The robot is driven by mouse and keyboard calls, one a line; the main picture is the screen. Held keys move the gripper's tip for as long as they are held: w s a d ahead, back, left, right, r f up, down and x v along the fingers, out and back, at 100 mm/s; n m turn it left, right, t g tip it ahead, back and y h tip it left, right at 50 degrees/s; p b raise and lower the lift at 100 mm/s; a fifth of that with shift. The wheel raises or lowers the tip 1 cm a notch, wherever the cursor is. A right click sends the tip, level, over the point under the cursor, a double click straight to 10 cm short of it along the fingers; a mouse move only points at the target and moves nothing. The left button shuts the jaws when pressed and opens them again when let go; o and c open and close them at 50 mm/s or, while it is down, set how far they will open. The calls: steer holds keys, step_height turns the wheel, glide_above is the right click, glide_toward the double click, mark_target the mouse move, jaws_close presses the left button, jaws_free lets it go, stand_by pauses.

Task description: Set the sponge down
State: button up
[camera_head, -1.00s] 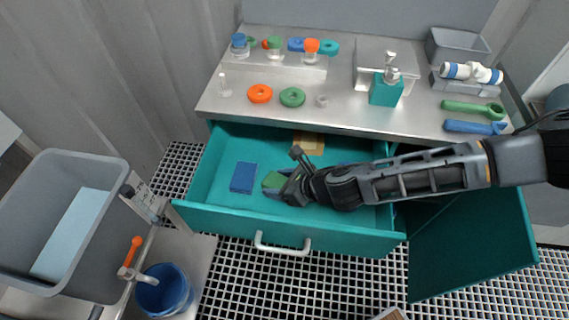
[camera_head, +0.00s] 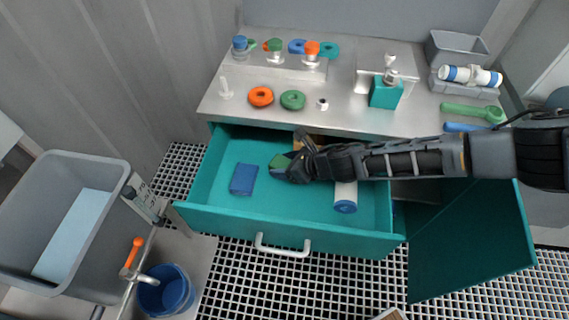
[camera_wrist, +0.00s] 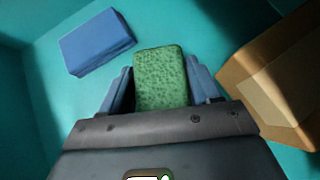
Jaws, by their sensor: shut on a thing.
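The sponge is a green block (camera_wrist: 160,76), held between the two fingers of my gripper (camera_wrist: 160,92) in the wrist view. The near end of the sponge is hidden by the gripper body. I cannot tell whether the sponge touches the drawer floor.
In the drawer, a blue block (camera_head: 243,179) lies left of the sponge, a white and blue cylinder (camera_head: 345,198) lies to the right, and a tan box (camera_wrist: 270,80) lies close by. Bare floor shows at the drawer's front middle. The steel worktop (camera_head: 350,112) is behind, with several rings and bottles.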

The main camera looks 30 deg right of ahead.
steer(key=shift+f, duration=0.15)
steer(key=o, duration=1.1)
steer(key=shift+r, duration=0.25)
steer(key=v, duration=1.2)
steer(key=shift+s+f, duration=0.1)
